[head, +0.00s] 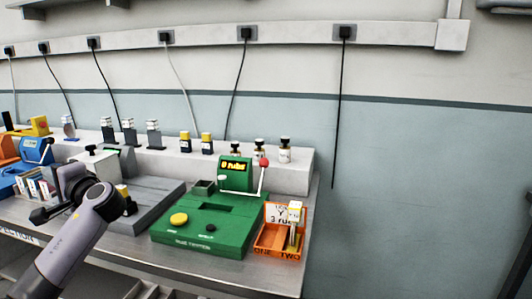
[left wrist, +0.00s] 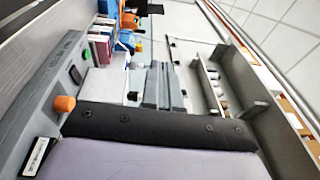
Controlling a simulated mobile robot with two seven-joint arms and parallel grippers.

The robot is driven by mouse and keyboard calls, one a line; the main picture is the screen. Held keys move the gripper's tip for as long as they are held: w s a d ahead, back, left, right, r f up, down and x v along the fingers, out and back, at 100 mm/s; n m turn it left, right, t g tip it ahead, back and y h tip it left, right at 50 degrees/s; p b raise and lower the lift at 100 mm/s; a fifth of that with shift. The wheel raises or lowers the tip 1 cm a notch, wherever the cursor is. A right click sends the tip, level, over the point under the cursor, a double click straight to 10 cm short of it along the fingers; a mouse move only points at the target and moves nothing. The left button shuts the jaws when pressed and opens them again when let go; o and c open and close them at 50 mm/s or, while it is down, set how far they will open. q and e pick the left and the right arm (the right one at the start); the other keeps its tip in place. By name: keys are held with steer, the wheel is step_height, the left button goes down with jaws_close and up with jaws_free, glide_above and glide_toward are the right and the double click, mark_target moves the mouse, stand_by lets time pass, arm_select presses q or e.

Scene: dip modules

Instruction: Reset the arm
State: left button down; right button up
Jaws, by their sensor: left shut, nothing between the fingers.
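My left arm rises from the lower left of the head view. Its dark left gripper (head: 42,213) is above the left part of the bench, in front of the grey module. The fingers are small and partly hidden by the wrist in this view. In the left wrist view the gripper's fingers (left wrist: 163,78) lie close together in the middle, with nothing held between them. My right arm and right gripper are not in view.
A green module (head: 205,232) with a yellow button and lit display stands right of a grey module (head: 155,205). An orange tray (head: 268,250) stands by the bench's right edge. Small bottles (head: 285,150) line the rear ledge (head: 298,171). Blue and orange devices crowd the left.

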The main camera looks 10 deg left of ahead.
arm_select(q)
steer(key=s+a+r+n+g+y, duration=0.2)
steer(key=s+a+r+g+y, duration=0.2)
steer(key=s+a+r, duration=0.7)
steer(key=w+d+f+m+t+h, duration=0.2)
steer(key=d+f+m+t+h, duration=0.2)
steer(key=f, duration=0.7)
steer(key=w+d+f+m+t+h, duration=0.25)
steer(key=d+f+h, duration=0.2)
steer(key=f, duration=0.65)
steer(key=w+d+f+m+t+h, duration=0.2)
steer(key=d+f+m+t+h, duration=0.25)
steer(key=f, duration=0.65)
steer(key=s+d+f+n+g+h, duration=0.25)
steer(key=s+d+f+h, duration=0.85)
steer(key=s+d+f, duration=0.65)
steer(key=s+d+r+n+p, duration=0.1)
steer(key=d+n, duration=0.3)
steer(key=d, duration=0.4)
steer(key=s+d+r+n+p, duration=0.1)
steer(key=d+n+p, duration=0.1)
steer(key=d, duration=0.6)
steer(key=shift+s+n+t+p, duration=0.15)
steer(key=shift+n+t+p, duration=0.2)
steer(key=shift+n, duration=0.5)
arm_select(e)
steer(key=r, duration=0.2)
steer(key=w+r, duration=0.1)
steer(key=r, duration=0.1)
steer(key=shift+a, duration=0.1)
